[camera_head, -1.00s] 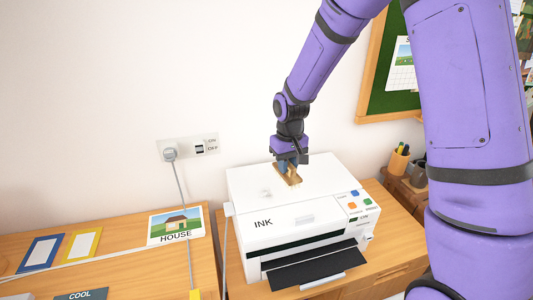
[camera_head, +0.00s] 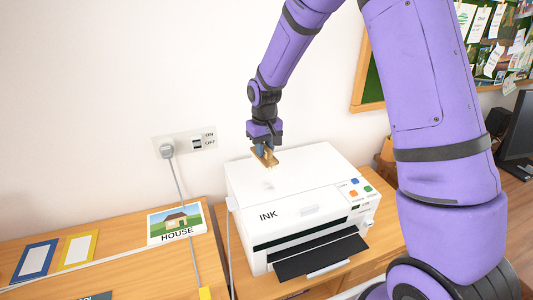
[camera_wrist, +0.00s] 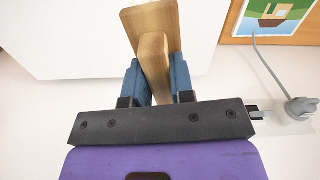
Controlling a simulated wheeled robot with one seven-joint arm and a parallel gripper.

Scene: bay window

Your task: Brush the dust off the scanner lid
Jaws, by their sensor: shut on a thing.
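The white printer-scanner (camera_head: 330,232) marked INK stands on a wooden cabinet, its lid (camera_head: 312,168) closed. A faint grey dust patch (camera_head: 268,185) shows on the lid's left part. My gripper (camera_head: 264,148) is shut on a wooden brush (camera_head: 266,157) and holds it over the back left of the lid, bristles down. In the wrist view the brush (camera_wrist: 152,25) shows with its handle between the blue fingers (camera_wrist: 154,85). I cannot tell whether the bristles touch the lid.
A wall socket with a plug (camera_head: 167,151) and an ON/OFF switch (camera_head: 197,144) is behind left. A HOUSE picture card (camera_head: 176,224) and blue and yellow frames lie on the left desk. A cable hangs across that desk. A dark monitor (camera_head: 517,130) stands far right.

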